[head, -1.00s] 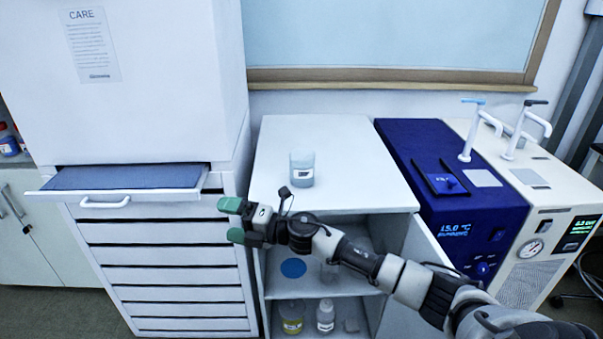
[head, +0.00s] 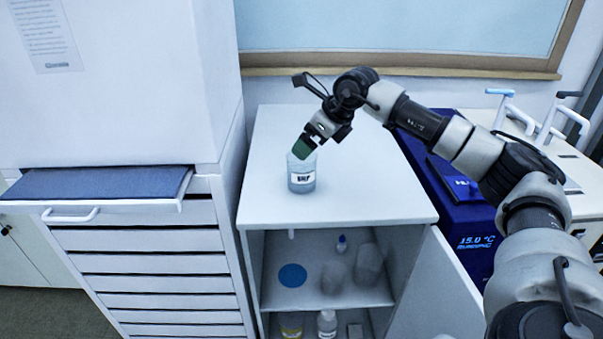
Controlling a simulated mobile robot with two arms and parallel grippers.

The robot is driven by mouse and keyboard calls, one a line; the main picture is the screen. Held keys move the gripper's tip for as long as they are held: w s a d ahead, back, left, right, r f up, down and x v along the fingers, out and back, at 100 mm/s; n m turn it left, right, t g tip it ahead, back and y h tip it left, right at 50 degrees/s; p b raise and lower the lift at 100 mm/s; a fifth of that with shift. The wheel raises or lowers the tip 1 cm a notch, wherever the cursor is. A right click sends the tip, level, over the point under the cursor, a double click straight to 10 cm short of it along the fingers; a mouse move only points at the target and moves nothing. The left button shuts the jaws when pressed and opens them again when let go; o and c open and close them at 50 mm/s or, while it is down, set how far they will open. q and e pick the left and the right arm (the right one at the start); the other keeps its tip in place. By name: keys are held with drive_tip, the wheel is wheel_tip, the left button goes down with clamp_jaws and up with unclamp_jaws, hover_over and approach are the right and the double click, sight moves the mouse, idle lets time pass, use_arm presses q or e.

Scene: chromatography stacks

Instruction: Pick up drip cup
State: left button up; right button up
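The drip cup (head: 302,180), a clear cup with a white label and bluish contents, stands upright on the white cabinet top (head: 365,190). My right gripper (head: 303,147) reaches in from the right and points down at the cup, with a green fingertip overlapping its upper rim. The other finger is hidden, so I cannot tell how far the fingers are apart or whether they touch the cup. My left gripper is out of view.
Below, the open cabinet holds a blue disc (head: 292,275), several containers and a white-capped bottle (head: 326,324). Its door (head: 440,295) stands open. A drawer (head: 105,190) sticks out at the left. A blue chiller (head: 470,215) stands at the right. The cabinet top around the cup is clear.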

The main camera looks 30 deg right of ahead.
sight(302, 171)
drive_tip(key=shift+s+p+x, duration=0.1)
drive_tip(key=shift+p+x, duration=0.05)
drive_tip(key=shift+x, duration=1.4)
drive_tip(key=shift+s+p+x, duration=0.15)
drive_tip(key=shift+x, duration=1.4)
drive_tip(key=shift+a+f, duration=0.1)
drive_tip(key=c, duration=1.1)
